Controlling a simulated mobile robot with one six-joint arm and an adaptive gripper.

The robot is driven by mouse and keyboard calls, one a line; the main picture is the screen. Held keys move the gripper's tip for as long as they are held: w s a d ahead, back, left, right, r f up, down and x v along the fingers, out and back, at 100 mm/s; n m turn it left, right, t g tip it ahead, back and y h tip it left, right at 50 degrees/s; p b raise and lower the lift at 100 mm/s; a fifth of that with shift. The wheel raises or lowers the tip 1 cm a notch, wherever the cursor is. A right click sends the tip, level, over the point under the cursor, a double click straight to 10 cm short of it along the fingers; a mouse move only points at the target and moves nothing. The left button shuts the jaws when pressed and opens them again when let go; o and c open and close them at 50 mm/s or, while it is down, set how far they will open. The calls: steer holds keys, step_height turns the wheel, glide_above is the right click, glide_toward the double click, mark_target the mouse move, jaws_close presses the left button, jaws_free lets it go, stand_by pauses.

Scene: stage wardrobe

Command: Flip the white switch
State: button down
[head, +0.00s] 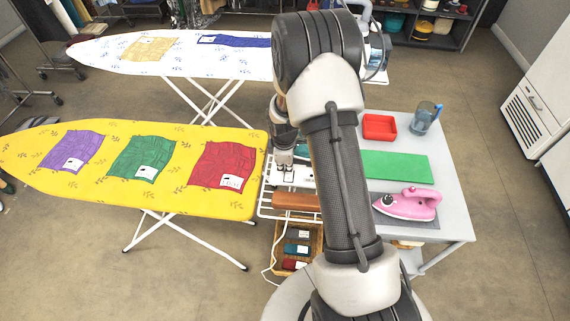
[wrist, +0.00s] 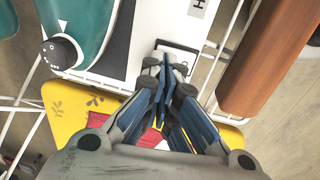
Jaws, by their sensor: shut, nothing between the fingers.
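A white wire rack with a brown wooden piece (wrist: 275,50) is close on the right. A yellow ironing board (head: 225,205) stands to the left, a white one (head: 115,62) behind. The table (head: 440,165) carries a pink iron (head: 408,205), green mat (head: 395,166), red tray (head: 380,126) and jug (head: 425,117).

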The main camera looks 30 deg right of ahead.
steer(key=shift+d+p, duration=0.1)
steer(key=shift+p, duration=0.45)
steer(key=shift+w+f+g+p, duration=0.1)
steer(key=shift+f+g+p, duration=0.05)
steer(key=shift+g+p, duration=0.3)
steer(key=shift+w+f+y+p, duration=0.1)
steer(key=shift+f+y+p, duration=0.05)
steer(key=shift+y+p, duration=0.15)
steer(key=shift+w+d+f+b, duration=0.1)
steer(key=shift+d+f+b, duration=0.05)
steer(key=shift+f+b, duration=0.15)
